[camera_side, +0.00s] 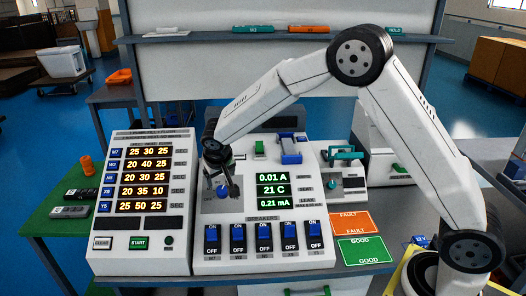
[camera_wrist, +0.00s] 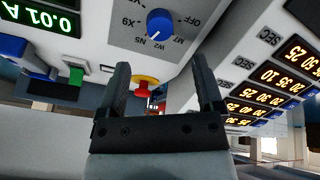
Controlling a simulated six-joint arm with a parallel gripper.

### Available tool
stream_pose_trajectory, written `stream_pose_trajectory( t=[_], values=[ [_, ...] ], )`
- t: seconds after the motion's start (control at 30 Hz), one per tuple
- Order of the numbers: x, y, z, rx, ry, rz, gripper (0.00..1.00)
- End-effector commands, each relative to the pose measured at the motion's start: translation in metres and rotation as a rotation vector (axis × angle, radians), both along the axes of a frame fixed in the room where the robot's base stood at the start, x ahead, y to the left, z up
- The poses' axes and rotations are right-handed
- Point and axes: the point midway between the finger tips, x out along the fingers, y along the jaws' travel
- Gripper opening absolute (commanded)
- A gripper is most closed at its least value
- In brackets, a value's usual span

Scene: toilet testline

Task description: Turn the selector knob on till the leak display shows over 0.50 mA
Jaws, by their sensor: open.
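The blue selector knob (camera_wrist: 160,24) sits on the grey panel, ringed by printed labels including OFF. It also shows in the side view (camera_side: 223,191), partly hidden by my gripper. My gripper (camera_wrist: 160,62) is open and empty. In the wrist view the knob lies just beyond the gap between its fingertips. In the side view my gripper (camera_side: 222,188) is over the knob; I cannot tell whether it touches. The leak display (camera_side: 274,203) reads 0.21 mA, under lines of 0.01 A and 21 C.
A row of blue breaker switches (camera_side: 264,238) runs along the panel front. A timer panel (camera_side: 143,200) with orange digits and a green START button stands left. A red button on a yellow base (camera_wrist: 146,84) shows between my fingers. FAULT (camera_side: 356,222) and GOOD (camera_side: 364,251) cards lie right.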

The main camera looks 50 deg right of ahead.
Motion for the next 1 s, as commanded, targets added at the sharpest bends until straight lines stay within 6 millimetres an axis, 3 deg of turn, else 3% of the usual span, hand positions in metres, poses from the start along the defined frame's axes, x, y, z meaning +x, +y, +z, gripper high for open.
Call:
stream_pose_trajectory(
  t=[0.27, 0.7, 1.0],
  values=[
    [0.005, -0.004, -0.014, 0.000, 0.001, 0.001, 0.85],
    [0.020, -0.017, -0.057, 0.001, 0.001, 0.001, 0.85],
    [0.024, -0.020, -0.070, 0.001, 0.001, 0.001, 0.85]
  ],
)
